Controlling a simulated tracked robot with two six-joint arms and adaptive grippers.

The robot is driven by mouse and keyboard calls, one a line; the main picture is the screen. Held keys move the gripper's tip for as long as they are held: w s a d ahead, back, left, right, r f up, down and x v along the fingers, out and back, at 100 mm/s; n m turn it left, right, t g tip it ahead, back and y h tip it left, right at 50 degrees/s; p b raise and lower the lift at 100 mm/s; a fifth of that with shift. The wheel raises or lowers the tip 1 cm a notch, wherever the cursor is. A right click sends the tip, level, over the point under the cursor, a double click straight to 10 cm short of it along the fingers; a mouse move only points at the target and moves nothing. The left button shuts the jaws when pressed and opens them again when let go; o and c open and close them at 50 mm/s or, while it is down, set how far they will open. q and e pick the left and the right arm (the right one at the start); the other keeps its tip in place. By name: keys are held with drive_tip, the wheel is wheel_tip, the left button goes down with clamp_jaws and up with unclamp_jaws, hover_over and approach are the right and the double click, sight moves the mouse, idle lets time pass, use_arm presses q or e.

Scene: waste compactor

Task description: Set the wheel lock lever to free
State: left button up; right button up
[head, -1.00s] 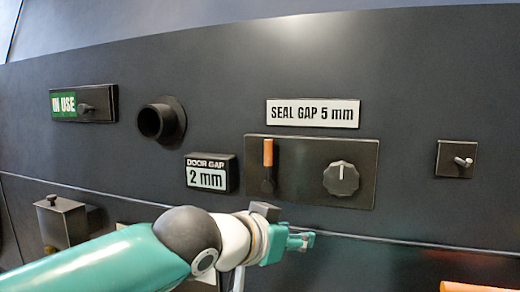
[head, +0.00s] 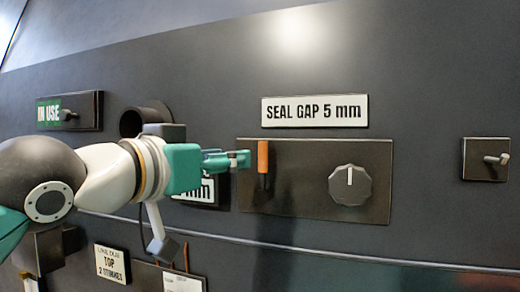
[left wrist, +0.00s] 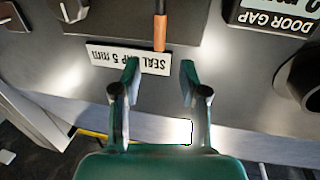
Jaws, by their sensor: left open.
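An orange-handled lever (head: 263,158) stands upright on a dark plate (head: 310,205), left of a round knob (head: 350,185). No wheel lock or free wording is readable beside it. My left gripper (head: 243,160) is just left of the orange handle in the head view; contact there cannot be told. In the left wrist view, which shows the panel upside down, the gripper (left wrist: 160,70) is open and empty, and the orange handle (left wrist: 160,34) lies ahead, beyond the gap between the fingertips. My right gripper is not in view.
A "SEAL GAP 5 mm" sign (head: 314,111) is above the plate. A small toggle (head: 496,159) is at the right. An "IN USE" slider plate (head: 85,112) and a black round stub (head: 133,121) are at the left. My arm partly covers the door gap sign (head: 207,193).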

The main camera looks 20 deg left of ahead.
sight(260, 155)
use_arm(q)
drive_tip(key=p+x, duration=0.3)
drive_tip(key=x, duration=0.7)
drive_tip(key=shift+w+d, duration=0.1)
drive_tip(key=shift+w, duration=0.05)
clamp_jaws()
